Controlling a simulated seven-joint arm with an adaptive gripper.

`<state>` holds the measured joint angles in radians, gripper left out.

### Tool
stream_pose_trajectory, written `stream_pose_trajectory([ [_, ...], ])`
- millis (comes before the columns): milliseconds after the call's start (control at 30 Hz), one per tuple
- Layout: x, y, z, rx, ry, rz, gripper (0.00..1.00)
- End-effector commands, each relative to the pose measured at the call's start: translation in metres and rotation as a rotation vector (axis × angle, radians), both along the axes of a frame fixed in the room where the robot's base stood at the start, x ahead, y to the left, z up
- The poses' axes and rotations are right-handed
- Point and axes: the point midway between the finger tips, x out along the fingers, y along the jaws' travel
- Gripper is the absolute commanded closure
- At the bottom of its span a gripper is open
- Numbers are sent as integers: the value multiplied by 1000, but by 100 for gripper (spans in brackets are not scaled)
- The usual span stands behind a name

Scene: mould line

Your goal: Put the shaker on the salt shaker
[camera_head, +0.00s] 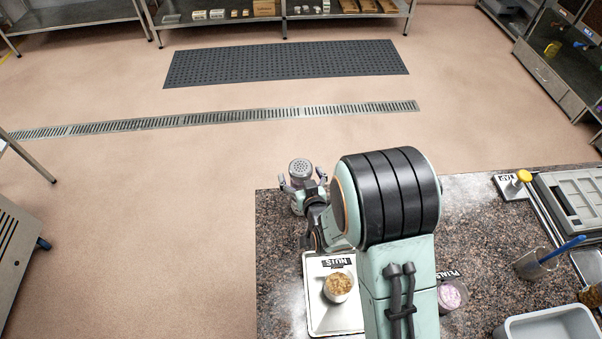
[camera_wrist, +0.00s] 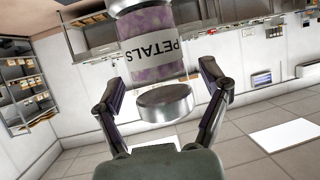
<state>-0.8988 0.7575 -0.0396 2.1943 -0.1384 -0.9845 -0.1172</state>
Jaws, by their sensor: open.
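A grey metal shaker (camera_head: 300,168) with a perforated round top stands at the far left corner of the counter in the head view. My gripper (camera_head: 302,181) is there with its fingers open on either side of it; whether they touch it is unclear. In the wrist view my gripper (camera_wrist: 163,76) is open, with a short metal cylinder (camera_wrist: 165,103) between its fingers. Beyond it is a clear jar (camera_wrist: 155,45) of purple contents labelled PETALS. I see no label reading salt, and my arm hides part of the counter.
On the speckled counter (camera_head: 275,275), a white tray (camera_head: 314,318) bears a cup of nuts (camera_head: 338,286). A petals container (camera_head: 452,295) stands right of my arm. A yellow-topped item (camera_head: 523,177), a blue-handled cup (camera_head: 535,263) and a grey bin (camera_head: 550,325) are farther right.

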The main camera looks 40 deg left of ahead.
Motion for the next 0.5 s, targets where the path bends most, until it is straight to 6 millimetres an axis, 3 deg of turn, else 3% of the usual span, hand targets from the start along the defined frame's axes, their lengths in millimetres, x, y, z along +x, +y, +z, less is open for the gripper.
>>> stream_pose_trajectory([
  [167, -5, -8, 7, 0, 1, -1, 24],
  [500, -36, -50, 28, 1, 1, -2, 24],
])
